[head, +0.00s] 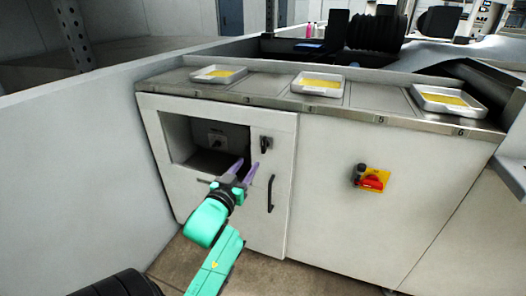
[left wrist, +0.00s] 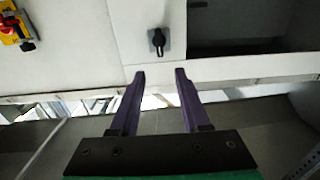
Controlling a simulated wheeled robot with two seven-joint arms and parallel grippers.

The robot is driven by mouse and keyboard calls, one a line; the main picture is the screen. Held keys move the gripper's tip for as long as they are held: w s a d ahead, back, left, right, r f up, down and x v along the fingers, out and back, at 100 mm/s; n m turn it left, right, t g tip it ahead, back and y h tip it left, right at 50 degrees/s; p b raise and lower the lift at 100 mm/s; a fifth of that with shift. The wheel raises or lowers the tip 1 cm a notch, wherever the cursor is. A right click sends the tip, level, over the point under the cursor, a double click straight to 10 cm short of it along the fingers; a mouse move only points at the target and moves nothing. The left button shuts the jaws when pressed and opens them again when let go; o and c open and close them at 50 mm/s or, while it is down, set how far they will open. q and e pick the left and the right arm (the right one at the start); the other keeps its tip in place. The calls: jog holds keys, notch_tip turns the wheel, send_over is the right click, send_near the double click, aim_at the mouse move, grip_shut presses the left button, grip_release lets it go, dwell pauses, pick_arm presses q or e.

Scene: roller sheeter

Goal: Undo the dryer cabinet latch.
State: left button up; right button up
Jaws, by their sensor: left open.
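The dryer cabinet (head: 232,120) is a white front with a dark square opening at its upper left. Its latch (head: 265,144) is a small black knob on a grey plate, right of the opening. A black vertical handle (head: 270,193) sits below the latch. My left gripper (head: 246,167) is open and empty, its two purple fingers pointing at the cabinet front just below and left of the latch. In the left wrist view the latch (left wrist: 158,40) lies beyond the gap between the fingertips (left wrist: 160,73), not between them. My right gripper is not in view.
A counter with a numbered metal edge (head: 330,106) runs above the cabinet. It bears white trays (head: 218,74) with yellow sheets. A red and yellow switch (head: 372,180) is on the panel to the right. A white wall (head: 70,150) stands close on the left.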

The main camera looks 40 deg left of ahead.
aim_at(263, 143)
pick_arm(q)
jog(key=x, duration=1.3)
jog(key=shift+b, duration=0.35)
jog(key=shift+s, duration=0.1)
jog(key=shift+c, duration=0.3)
grip_shut()
